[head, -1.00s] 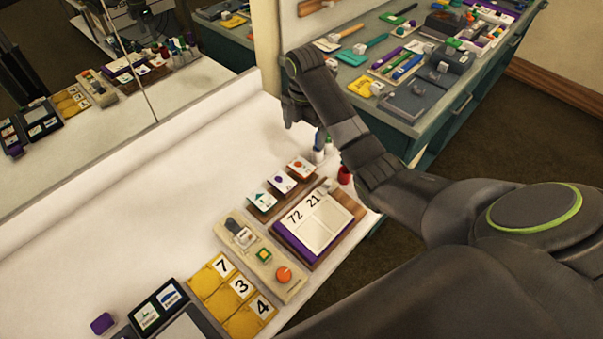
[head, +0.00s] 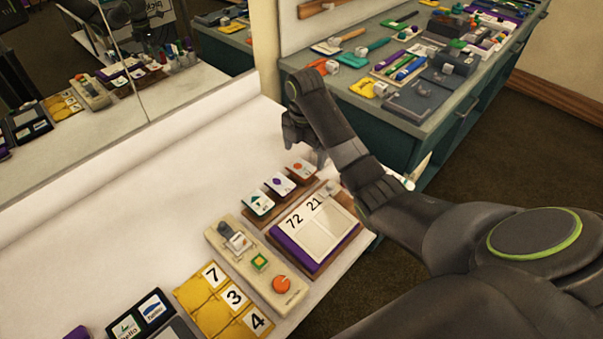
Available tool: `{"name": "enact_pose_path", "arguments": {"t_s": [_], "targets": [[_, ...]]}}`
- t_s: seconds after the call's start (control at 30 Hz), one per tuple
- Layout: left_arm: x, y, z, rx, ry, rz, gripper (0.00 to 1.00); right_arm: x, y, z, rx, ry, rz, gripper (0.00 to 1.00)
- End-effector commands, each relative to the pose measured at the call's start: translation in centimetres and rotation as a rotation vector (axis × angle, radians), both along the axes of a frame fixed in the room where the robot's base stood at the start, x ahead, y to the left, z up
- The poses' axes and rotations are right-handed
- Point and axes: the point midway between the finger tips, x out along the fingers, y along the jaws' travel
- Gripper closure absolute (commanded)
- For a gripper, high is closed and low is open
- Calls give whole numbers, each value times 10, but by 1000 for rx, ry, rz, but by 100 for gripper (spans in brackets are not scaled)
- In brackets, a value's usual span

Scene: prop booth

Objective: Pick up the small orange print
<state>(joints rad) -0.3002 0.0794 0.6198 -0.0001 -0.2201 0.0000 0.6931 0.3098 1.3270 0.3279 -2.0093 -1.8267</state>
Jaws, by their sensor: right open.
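A small white card with an orange print (head: 301,167) stands in a brown holder at the right end of a row of three cards. Beside it are a card with a purple print (head: 279,184) and a card with a green print (head: 256,203). My right gripper (head: 306,152) is open, just behind and above the orange-print card. Its fingers are dark and partly hidden by my arm, and I cannot tell whether they touch the card. My left gripper is not in view.
A purple-edged board marked 72 and 21 (head: 315,237) lies in front of the cards. A beige panel with an orange knob (head: 262,270) and yellow number tiles (head: 205,298) lie to its left. A mirror (head: 180,60) backs the white table. A teal counter (head: 440,125) stands at right.

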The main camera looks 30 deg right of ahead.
Motion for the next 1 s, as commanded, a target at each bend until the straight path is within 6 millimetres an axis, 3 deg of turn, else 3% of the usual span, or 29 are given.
{"name": "enact_pose_path", "arguments": {"t_s": [0.1,0.27,1.0], "targets": [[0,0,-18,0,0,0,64,1,-1,-21,0,0,0,9],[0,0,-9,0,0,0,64,0,0,-34,-1,2,0,9],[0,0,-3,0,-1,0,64,0,-1,-38,-1,2,0,9]]}}
